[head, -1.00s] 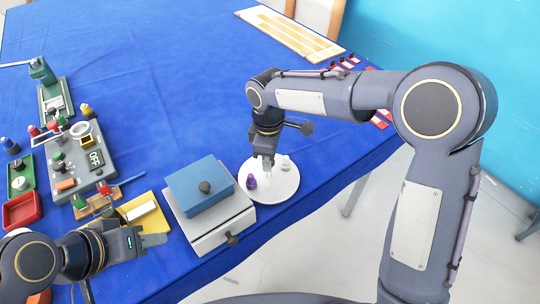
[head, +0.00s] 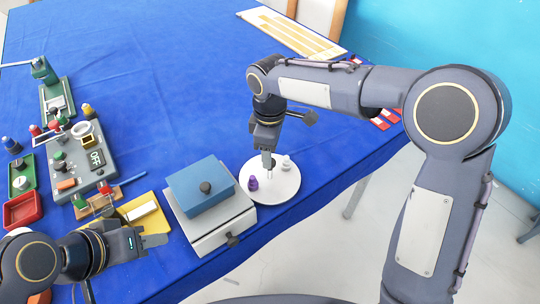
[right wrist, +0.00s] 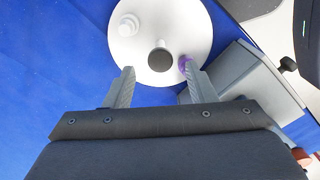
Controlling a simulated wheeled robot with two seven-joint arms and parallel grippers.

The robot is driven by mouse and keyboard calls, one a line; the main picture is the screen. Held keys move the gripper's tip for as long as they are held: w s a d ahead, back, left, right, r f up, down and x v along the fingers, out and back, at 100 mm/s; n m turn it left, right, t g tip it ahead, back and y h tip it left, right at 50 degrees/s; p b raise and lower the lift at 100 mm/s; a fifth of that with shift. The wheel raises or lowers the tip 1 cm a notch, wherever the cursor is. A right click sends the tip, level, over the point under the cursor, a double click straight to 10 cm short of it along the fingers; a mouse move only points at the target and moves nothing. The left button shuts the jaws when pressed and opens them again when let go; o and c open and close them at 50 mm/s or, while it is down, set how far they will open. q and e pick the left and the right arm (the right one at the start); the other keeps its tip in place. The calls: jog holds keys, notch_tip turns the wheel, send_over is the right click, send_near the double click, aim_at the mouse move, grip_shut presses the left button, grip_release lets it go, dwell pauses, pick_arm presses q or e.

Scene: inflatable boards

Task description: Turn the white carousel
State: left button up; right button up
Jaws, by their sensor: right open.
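The white carousel (head: 283,189) is a round disc on the blue table, right of the grey box. It carries a purple peg (head: 252,183), a white peg (head: 287,163) and a grey centre post (right wrist: 160,57). In the right wrist view the disc (right wrist: 190,25) lies ahead of the fingertips, with the white peg (right wrist: 128,26) at left and the purple peg (right wrist: 184,64) by the right finger. My right gripper (head: 268,166) is open above the disc; whether it touches the purple peg I cannot tell. My left gripper (head: 154,240) is at the lower left, its opening unclear.
A grey box with a blue lid (head: 200,187) and black knob stands directly left of the disc. A control panel (head: 85,158), a red tray (head: 22,210) and a yellow pad (head: 140,212) lie further left.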

jog(key=shift+r, duration=2.4)
